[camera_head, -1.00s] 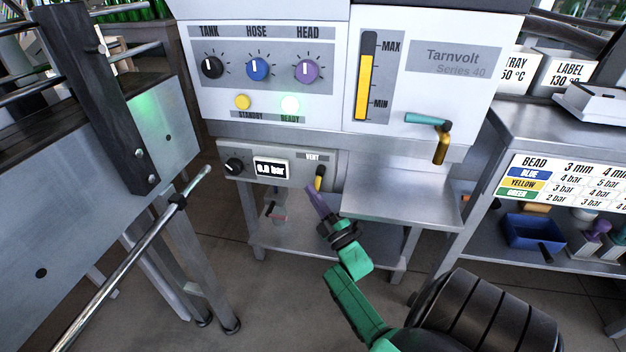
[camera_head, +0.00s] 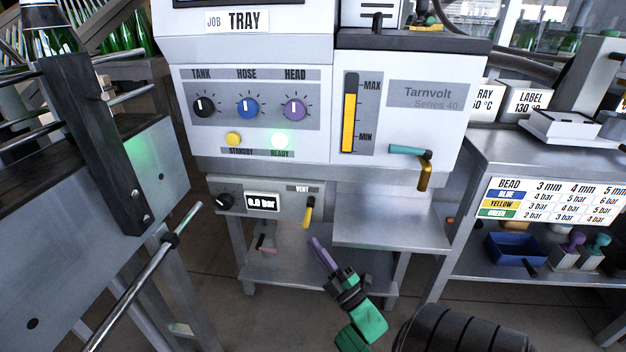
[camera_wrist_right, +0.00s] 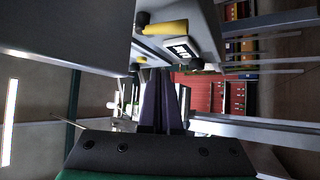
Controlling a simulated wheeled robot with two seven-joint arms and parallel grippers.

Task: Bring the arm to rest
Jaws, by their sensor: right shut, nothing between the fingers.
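My right gripper (camera_head: 314,242) has slim purple fingers, shut and empty. It is just below and slightly right of the yellow vent lever (camera_head: 309,211), in front of the machine's lower shelf. In the right wrist view the purple fingers (camera_wrist_right: 161,100) lie side by side, with the vent lever (camera_wrist_right: 165,28) and a small display (camera_wrist_right: 179,47) beyond them at the top. No gap shows between fingers and any held thing. My left gripper is not in view.
The Tarnvolt machine (camera_head: 435,75) stands ahead, with a steel side shelf (camera_head: 390,228) right of my gripper. A conveyor frame (camera_head: 60,240) with a metal rod (camera_head: 140,275) is at left. A steel bench (camera_head: 540,150) with a blue bin (camera_head: 515,248) below is at right.

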